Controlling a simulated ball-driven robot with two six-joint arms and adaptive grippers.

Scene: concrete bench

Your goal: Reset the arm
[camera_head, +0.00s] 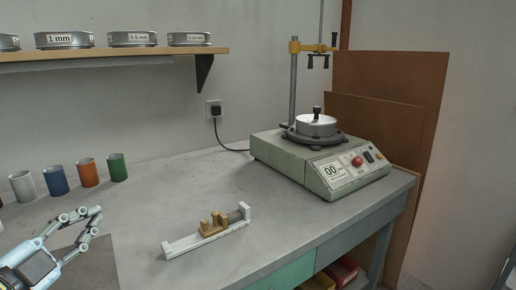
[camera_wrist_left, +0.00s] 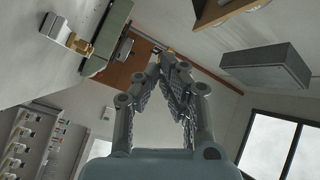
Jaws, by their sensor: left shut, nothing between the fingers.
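My left gripper (camera_head: 97,213) comes in from the left in the head view, above the front left of the bench. Its fingertips are together with nothing between them. In the left wrist view the gripper (camera_wrist_left: 160,62) also shows shut and empty, with its fingers meeting in a point. It is apart from the things on the bench. My right gripper is in neither view.
A white rail with a brass-coloured piece (camera_head: 214,226) lies on the concrete bench (camera_head: 180,200). A green machine (camera_head: 320,165) stands at the back right. Several coloured cups (camera_head: 88,173) stand at the left, under a shelf (camera_head: 110,54). Bench between cups and machine is clear.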

